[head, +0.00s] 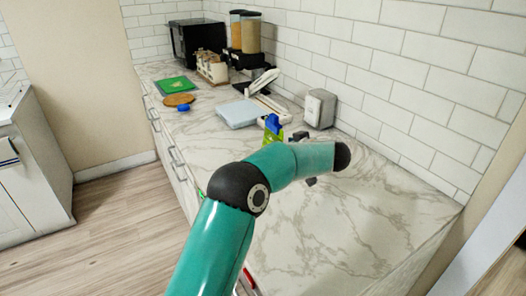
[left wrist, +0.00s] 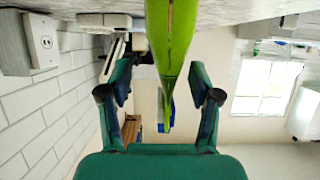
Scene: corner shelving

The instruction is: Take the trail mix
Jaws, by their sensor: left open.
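A bright green, upright, thin package, which looks like the trail mix, stands on the counter. In the head view this package (head: 268,137) shows partly behind my arm, with a blue patch above it. In the left wrist view, which is upside down, the green package (left wrist: 170,35) hangs from the top, edge-on between the fingers. My left gripper (left wrist: 161,82) is open, with a finger on each side of the package and visible gaps. In the head view my arm hides most of the gripper. My right gripper is not in view.
The marble counter (head: 335,235) is clear at the front right. A grey socket box (head: 320,108) is by the tiled wall. Farther back are a pale board (head: 238,113), a green board (head: 176,86), cereal dispensers (head: 244,35) and a black microwave (head: 195,38).

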